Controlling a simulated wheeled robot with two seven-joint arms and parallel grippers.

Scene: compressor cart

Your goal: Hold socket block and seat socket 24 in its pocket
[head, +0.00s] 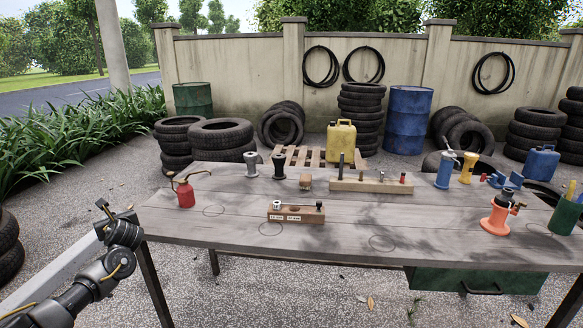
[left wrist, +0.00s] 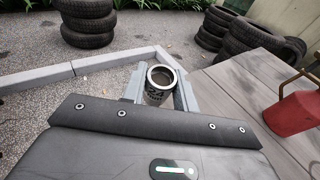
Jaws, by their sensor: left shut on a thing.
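The wooden socket block (head: 296,218) stands near the front of the table, left of the middle. A silver socket (head: 277,205) sits at its left end, and a dark knob or pin shows at its right end. Its two white labels are too small to read. My left gripper (head: 103,207) is off the table's left edge, well apart from the block. In the left wrist view it is shut on a metal socket (left wrist: 161,78) with a bright rim and open top. My right gripper is not in view.
A red oil can (head: 185,194) stands near the table's left edge, between my left gripper and the block. A longer wooden rack (head: 372,186) with several upright pieces is behind the block. An orange jack (head: 496,217) stands right. The tabletop before the block is clear.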

